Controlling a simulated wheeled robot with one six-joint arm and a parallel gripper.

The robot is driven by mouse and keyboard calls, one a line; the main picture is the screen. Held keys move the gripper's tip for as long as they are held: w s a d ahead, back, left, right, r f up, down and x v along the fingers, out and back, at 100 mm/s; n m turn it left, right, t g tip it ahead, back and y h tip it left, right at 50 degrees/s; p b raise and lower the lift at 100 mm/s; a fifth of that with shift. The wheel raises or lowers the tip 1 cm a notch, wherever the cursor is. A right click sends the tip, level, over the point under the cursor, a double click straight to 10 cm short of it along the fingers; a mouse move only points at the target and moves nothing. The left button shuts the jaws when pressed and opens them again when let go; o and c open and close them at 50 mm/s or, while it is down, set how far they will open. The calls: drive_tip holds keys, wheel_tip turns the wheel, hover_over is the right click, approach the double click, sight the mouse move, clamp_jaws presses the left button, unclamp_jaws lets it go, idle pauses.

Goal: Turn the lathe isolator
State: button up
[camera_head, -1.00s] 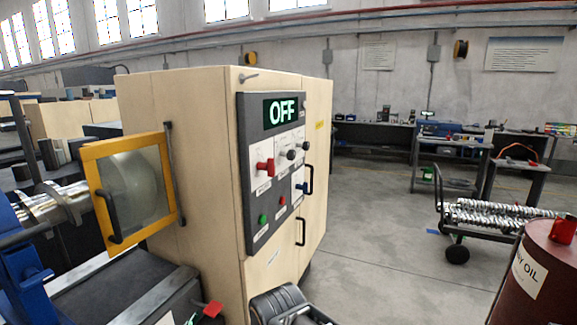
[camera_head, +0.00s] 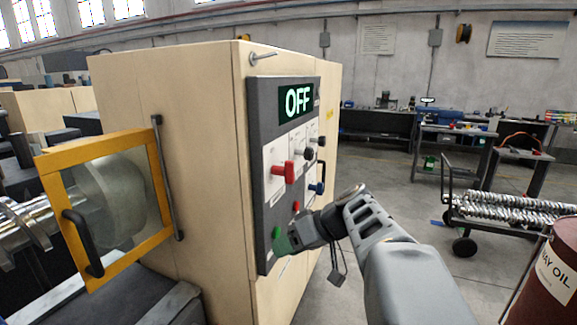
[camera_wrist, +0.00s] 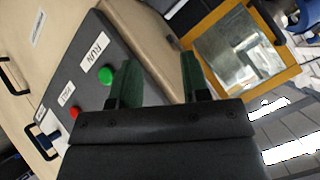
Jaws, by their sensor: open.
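The lathe's dark control panel (camera_head: 262,200) is on the tall beige cabinet, and its display (camera_head: 296,101) reads OFF. A red handle (camera_head: 285,171) sticks out of a white plate at the panel's upper left. A blue handle (camera_head: 317,188) is at the lower right; it also shows in the wrist view (camera_wrist: 47,138). The plate labels are too small to read, so I cannot tell which handle is the isolator. My gripper (camera_head: 284,242) is open, with green fingers, in front of the panel's bottom, below the red handle. In the wrist view my gripper (camera_wrist: 158,72) has nothing between its fingers.
A green button (camera_wrist: 106,76) labelled RUN and a red button (camera_wrist: 74,112) are on the lower panel. The yellow-framed guard (camera_head: 108,205) stands left of the cabinet. A red oil barrel (camera_head: 548,275) and a cart (camera_head: 500,212) are at the right. Black knobs (camera_head: 308,153) project beside the red handle.

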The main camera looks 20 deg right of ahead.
drive_tip(key=w+d+r+n+t+y, duration=0.2)
drive_tip(key=w+d+r+t, duration=0.15)
drive_tip(key=d+r, duration=0.4)
drive_tip(key=n+t+y, duration=0.2)
drive_tip(key=n+t, duration=0.2)
approach(294, 167)
drive_tip(key=p+x, duration=0.4)
drive_tip(key=x, duration=0.7)
drive_tip(key=c, duration=0.7)
